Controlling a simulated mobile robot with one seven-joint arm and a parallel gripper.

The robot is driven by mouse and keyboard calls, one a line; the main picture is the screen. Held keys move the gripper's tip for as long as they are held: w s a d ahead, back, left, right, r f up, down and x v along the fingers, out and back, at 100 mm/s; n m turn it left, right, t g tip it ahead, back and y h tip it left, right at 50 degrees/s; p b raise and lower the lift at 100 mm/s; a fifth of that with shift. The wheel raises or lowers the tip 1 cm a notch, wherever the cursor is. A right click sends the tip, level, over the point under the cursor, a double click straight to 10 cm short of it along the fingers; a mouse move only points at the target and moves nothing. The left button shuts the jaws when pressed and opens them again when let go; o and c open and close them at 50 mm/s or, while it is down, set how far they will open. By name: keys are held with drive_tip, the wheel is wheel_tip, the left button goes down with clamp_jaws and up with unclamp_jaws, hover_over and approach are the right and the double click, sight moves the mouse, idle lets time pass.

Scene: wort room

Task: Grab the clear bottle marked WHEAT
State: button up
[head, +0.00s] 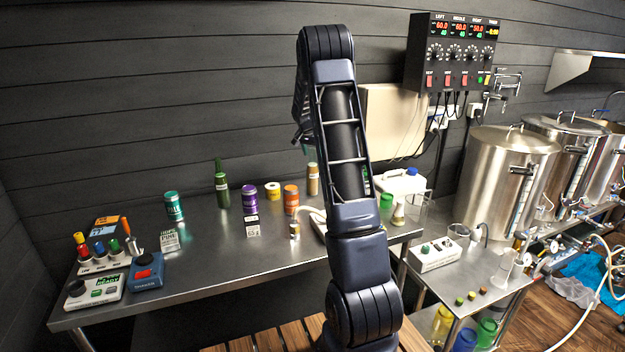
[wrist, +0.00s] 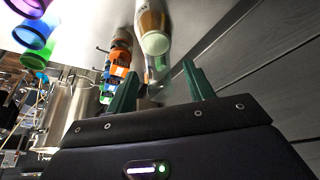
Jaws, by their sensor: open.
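A slim clear bottle with tan contents and a pale label (head: 312,182) stands upright at the back of the steel table, just left of my arm. Its lettering is too small to read, so I cannot confirm WHEAT. In the wrist view, a tan bottle (wrist: 153,22) shows at the top, beyond the fingertips, with its pale round end towards the camera. My gripper (wrist: 160,82) is open, with two green fingers apart and no object held. A glassy shape shows between the fingers, but I cannot tell what it is. In the head view my arm hides most of the gripper.
A dark green bottle (head: 221,188), a teal can (head: 174,206), a purple can (head: 249,199) and an orange can (head: 291,200) share the table (head: 220,255). A plank wall is close behind. Steel kettles (head: 500,185) stand at right. The table's front middle is clear.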

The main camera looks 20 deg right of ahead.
drive_tip(key=shift+x, duration=1.05)
clamp_jaws()
drive_tip(key=shift+r, duration=0.1)
